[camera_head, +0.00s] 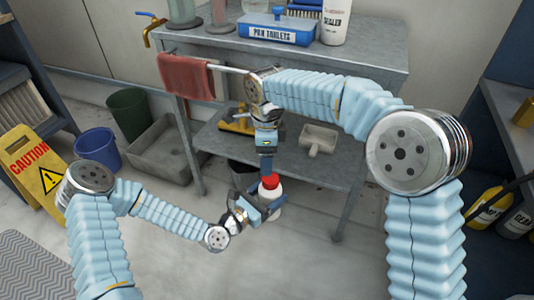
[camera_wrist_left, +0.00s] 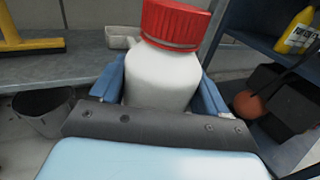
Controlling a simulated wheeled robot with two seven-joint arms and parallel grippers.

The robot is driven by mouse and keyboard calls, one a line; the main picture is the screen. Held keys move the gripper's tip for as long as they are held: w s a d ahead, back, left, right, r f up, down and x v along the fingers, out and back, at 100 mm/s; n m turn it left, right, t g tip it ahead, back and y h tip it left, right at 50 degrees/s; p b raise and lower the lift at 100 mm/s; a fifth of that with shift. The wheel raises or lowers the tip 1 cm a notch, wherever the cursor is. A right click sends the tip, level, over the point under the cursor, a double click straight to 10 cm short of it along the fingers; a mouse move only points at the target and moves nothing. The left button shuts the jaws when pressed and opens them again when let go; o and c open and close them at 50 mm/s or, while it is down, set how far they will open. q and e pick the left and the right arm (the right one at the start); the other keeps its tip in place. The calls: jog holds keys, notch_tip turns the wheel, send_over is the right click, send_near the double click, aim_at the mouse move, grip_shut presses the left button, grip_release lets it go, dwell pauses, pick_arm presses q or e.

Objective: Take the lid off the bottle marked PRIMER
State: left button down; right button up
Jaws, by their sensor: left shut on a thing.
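A white bottle with a red lid stands upright in my left gripper (camera_head: 262,201). In the left wrist view the white bottle body (camera_wrist_left: 162,78) sits between the two blue fingers, which are shut on it. The red lid (camera_head: 270,181) is on the bottle; it also shows in the left wrist view (camera_wrist_left: 175,22), cut off by the top edge. No label shows on the side I see. My right gripper (camera_head: 266,166) points down just above the lid. Its fingers look narrow from here, and I cannot tell whether they are open or touch the lid.
A grey metal table (camera_head: 372,68) with a lower shelf stands just behind, holding a blue PAN TABLETS box (camera_head: 276,30) and a SEALER bottle (camera_head: 335,22). A caution sign (camera_head: 35,172) and blue bucket (camera_head: 98,148) are left. Dark shelving is right.

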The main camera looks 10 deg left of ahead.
send_over(270, 197)
jog(key=w+a, duration=0.1)
jog(key=w, duration=0.2)
jog(key=f, duration=0.7)
jog(key=shift+w+a+f, duration=0.15)
jog(key=shift+w+a, duration=0.05)
